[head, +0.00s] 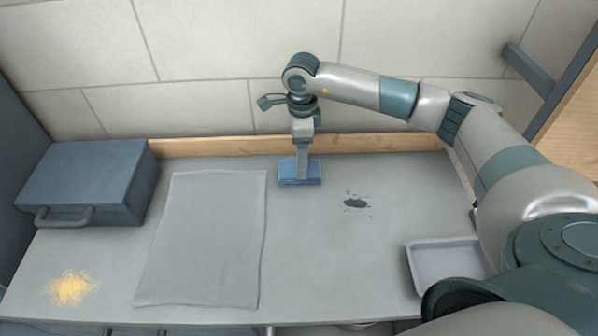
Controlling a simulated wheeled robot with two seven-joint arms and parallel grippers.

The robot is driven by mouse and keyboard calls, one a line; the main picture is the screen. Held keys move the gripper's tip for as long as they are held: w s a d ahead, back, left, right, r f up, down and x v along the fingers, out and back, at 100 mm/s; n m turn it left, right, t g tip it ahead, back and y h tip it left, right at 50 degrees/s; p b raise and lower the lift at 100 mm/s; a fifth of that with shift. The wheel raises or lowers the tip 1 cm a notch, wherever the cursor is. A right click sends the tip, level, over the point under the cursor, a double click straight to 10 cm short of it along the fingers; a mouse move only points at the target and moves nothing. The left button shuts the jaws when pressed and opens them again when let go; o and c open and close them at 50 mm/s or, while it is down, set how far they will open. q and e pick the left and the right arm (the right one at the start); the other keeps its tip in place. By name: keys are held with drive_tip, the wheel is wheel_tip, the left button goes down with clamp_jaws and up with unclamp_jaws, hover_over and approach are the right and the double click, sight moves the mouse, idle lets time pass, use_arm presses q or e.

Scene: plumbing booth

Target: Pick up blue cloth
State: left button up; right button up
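The blue cloth (288,173) is a small folded rectangle near the back of the grey table, right of the grey mat. My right gripper (303,170) points straight down over it, with its fingers reaching the cloth's top. The fingers cover the middle of the cloth. I cannot tell whether they are closed on it or whether the cloth is off the table. My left gripper is not in view.
A blue toolbox (95,180) stands at the back left. A grey mat (205,240) lies flat at centre left. Yellowish crumbs (72,288) lie at the front left. A dark stain (355,202) is right of the cloth. A shallow tray (445,265) sits at the right.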

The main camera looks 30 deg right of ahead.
drive_tip(key=shift+a+f+p, duration=0.1)
drive_tip(key=shift+f+p, duration=0.3)
drive_tip(key=shift+p, duration=0.1)
drive_tip(key=f, duration=0.1)
drive_tip(key=f+p, duration=0.2)
drive_tip(key=shift+a+f, duration=0.25)
drive_tip(key=shift+f, duration=0.4)
drive_tip(key=shift+c, duration=0.4)
drive_tip(key=c, duration=1.1)
